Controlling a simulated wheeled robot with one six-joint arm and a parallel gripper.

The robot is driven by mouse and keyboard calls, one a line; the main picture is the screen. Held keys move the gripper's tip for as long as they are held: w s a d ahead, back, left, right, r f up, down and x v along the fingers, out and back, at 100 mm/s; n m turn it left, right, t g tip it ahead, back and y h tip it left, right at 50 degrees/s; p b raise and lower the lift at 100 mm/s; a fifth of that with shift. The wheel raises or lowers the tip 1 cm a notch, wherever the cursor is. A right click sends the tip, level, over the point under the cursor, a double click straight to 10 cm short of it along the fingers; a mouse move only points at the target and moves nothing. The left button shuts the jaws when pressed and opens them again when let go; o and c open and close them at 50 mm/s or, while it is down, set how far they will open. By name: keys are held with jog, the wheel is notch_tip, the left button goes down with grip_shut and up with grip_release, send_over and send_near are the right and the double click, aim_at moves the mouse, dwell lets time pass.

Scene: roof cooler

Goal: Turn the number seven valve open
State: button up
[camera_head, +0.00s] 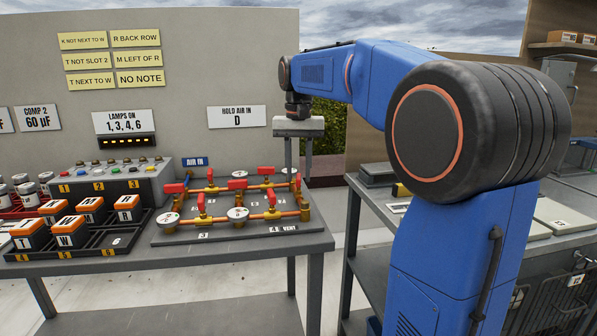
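A grey board (180,236) on the left table carries copper pipes with several red-handled valves and round white gauges. Red handles show at the front left (201,202), front right (271,200), middle (237,184) and back right (266,170). Number tags lie on the board, but most are too small to read, so I cannot tell which valve is number seven. My gripper (299,174) points down over the right end of the pipework. Its two fingers are apart with nothing seen between them. I cannot tell whether they touch the pipework.
A grey control box (130,182) with buttons and a rack (85,243) of orange-topped blocks stand left of the board. A second bench (372,200) stands right, partly behind my arm.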

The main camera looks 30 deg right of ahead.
aim_at(299, 176)
notch_tip(299, 176, up, 17)
jog(key=shift+r, duration=0.2)
dwell(0.6)
dwell(0.4)
jog(key=s+a+f+n+t, duration=0.1)
jog(key=s+a+f+n, duration=0.1)
jog(key=s+f, duration=0.7)
jog(key=s+a+f+n+t, duration=0.2)
jog(key=s+f, duration=0.8)
jog(key=f, duration=0.6)
jog(key=s+a+f+n+t, duration=0.1)
jog(key=s+a+f, duration=0.3)
jog(key=s+f, duration=0.5)
notch_tip(299, 176, down, 4)
jog(key=shift+s+a+r+n+t, duration=0.2)
jog(key=shift+s+a+n+t, duration=0.2)
jog(key=shift+n, duration=0.1)
